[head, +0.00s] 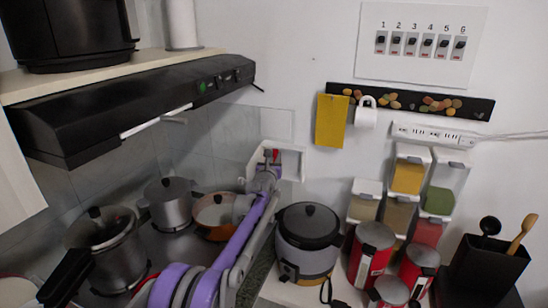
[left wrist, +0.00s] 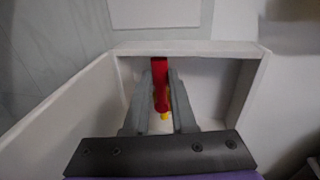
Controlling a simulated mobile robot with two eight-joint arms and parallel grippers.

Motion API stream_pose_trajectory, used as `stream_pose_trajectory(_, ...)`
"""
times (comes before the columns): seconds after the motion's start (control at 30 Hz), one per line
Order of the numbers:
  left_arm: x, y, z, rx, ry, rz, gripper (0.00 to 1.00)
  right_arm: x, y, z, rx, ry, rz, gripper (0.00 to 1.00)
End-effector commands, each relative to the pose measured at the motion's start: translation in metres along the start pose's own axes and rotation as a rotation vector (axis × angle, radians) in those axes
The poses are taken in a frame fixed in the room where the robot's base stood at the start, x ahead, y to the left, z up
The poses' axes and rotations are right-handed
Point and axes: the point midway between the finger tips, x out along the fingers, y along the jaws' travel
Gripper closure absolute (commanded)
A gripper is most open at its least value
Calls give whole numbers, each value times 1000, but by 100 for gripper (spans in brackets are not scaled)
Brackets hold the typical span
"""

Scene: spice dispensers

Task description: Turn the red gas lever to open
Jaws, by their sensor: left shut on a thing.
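The red gas lever (left wrist: 160,85) stands upright inside a white wall box (left wrist: 220,51) in the left wrist view. A bit of yellow shows beneath the lever. My left gripper (left wrist: 160,90) reaches into the box and is shut on the lever, with a grey finger on each side. In the head view the lever (head: 275,153) is a small red spot in the white box (head: 292,160), and my left gripper (head: 268,160) is at it. The gripper hides part of the lever there. My right gripper is not in view.
Below the box are a rice cooker (head: 308,238), an orange pan (head: 215,213) and steel pots (head: 170,203) on the stove. Spice dispensers (head: 400,210) and red cans (head: 371,255) stand to the right. A black range hood (head: 110,110) overhangs the left side.

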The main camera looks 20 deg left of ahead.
Motion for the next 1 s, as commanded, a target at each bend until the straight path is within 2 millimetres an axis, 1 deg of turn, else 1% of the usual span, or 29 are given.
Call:
stream_pose_trajectory(0.43, 2, 3, 0, -15, 0, 4, 100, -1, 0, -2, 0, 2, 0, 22)
stream_pose_trajectory(0.47, 2, 3, 0, -14, 0, 4, 74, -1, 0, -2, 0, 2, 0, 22)
stream_pose_trajectory(0.6, 1, 3, 0, -13, 0, 3, 49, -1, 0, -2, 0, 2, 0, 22)
stream_pose_trajectory(0.63, 1, 2, 0, -13, 1, 3, 47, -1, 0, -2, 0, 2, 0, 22)
stream_pose_trajectory(0.87, 1, 2, 0, -12, 1, 2, 47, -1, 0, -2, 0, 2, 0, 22)
stream_pose_trajectory(1.0, -4, 1, 0, -12, 1, 2, 47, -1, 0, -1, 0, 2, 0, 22)
